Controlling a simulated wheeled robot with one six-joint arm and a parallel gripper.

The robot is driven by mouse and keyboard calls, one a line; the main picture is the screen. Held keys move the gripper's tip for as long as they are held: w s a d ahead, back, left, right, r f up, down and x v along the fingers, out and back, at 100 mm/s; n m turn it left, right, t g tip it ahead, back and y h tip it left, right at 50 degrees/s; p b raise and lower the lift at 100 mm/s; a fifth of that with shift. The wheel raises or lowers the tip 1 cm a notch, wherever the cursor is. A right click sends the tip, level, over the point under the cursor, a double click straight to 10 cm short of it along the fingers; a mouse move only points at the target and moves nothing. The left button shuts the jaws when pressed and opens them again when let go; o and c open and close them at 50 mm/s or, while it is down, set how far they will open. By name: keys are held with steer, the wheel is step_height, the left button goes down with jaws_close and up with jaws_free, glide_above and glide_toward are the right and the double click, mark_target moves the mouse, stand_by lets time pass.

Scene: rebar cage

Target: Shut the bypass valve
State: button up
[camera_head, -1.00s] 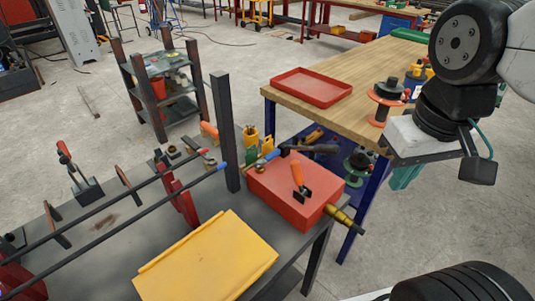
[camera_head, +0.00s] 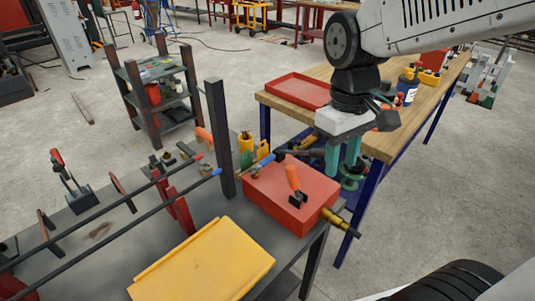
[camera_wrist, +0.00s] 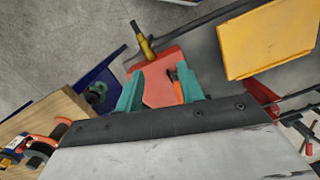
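A red box (camera_head: 280,198) sits at the right end of the dark steel bench. An orange handle (camera_head: 292,178) with a black foot stands tilted on its top; I cannot tell for sure that this is the bypass valve. A brass fitting (camera_head: 336,219) sticks out of the box's right side. My gripper (camera_head: 343,160) hangs above and to the right of the box, fingers pointing down, open and empty. In the wrist view, the teal fingers of my gripper (camera_wrist: 160,91) frame the red box (camera_wrist: 161,80). The orange handle (camera_wrist: 172,74) is partly hidden by the right finger there.
A yellow panel (camera_head: 205,265) lies on the bench in front of the box. A dark upright post (camera_head: 220,140) stands behind it. Long dark bars (camera_head: 120,223) run to the left. A wooden workbench (camera_head: 385,145) with a red tray (camera_head: 297,90) stands behind my gripper.

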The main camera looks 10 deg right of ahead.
steer(key=w+a+f+n, duration=0.3)
steer(key=w+a+n, duration=0.1)
steer(key=w+n, duration=0.25)
steer(key=w+a+f+n, duration=0.4)
steer(key=w+n, duration=0.1)
steer(key=w, duration=0.3)
steer(key=n+t, duration=0.1)
steer(key=n, duration=0.6)
glide_above(267, 160)
steer(key=shift+s+m, duration=0.15)
steer(key=shift+m, duration=0.1)
steer(key=n, duration=0.2)
steer(key=shift+w+n, duration=0.2)
steer(key=shift+n, duration=0.1)
step_height(267, 160, down, 8)
steer(key=shift+r, duration=0.2)
jaws_close()
